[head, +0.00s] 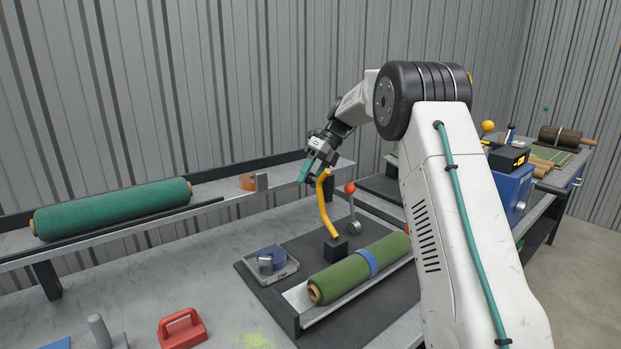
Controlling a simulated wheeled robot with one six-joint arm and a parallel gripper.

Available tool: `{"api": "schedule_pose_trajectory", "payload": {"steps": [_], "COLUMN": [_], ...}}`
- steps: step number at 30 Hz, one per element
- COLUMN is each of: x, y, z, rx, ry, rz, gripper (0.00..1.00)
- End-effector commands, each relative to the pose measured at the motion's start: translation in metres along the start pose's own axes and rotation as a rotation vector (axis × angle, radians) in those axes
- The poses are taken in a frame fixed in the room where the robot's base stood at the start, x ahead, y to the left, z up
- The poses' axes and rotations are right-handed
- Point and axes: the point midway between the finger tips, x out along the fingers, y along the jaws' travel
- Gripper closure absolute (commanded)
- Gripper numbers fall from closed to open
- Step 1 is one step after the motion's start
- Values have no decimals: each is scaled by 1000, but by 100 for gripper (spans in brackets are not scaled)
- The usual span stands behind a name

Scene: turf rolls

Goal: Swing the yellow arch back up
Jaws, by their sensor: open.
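The yellow arch (324,206) is a curved yellow bar rising from a small black block (336,247) on the dark base plate (273,250). It stands roughly upright with its top leaning a little left, behind the olive-green turf roll (339,278). My gripper (308,178) is at the top end of the arch, with its jaws open and pointing down. The fingertips are small and partly overlap the arch, so I cannot tell whether they touch it. My own arm hides the right end of the olive roll.
A grey tray (272,269) holding blue tape sits to the left. A dark green turf roll (115,207) lies on the back shelf. A red handled tool (183,329) lies at the front.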

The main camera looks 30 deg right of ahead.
Motion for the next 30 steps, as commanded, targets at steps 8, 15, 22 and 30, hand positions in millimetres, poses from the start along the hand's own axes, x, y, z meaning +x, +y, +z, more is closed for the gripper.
{"api": "schedule_pose_trajectory", "payload": {"steps": [8,15,22,30], "x": [-40,-71,-77,-76], "y": [-1,-1,0,0], "z": [0,0,0,0], "rx": [1,1,1,1], "ry": [-3,-2,0,0], "rz": [-2,-1,0,0], "gripper": [46,46,46,46]}}
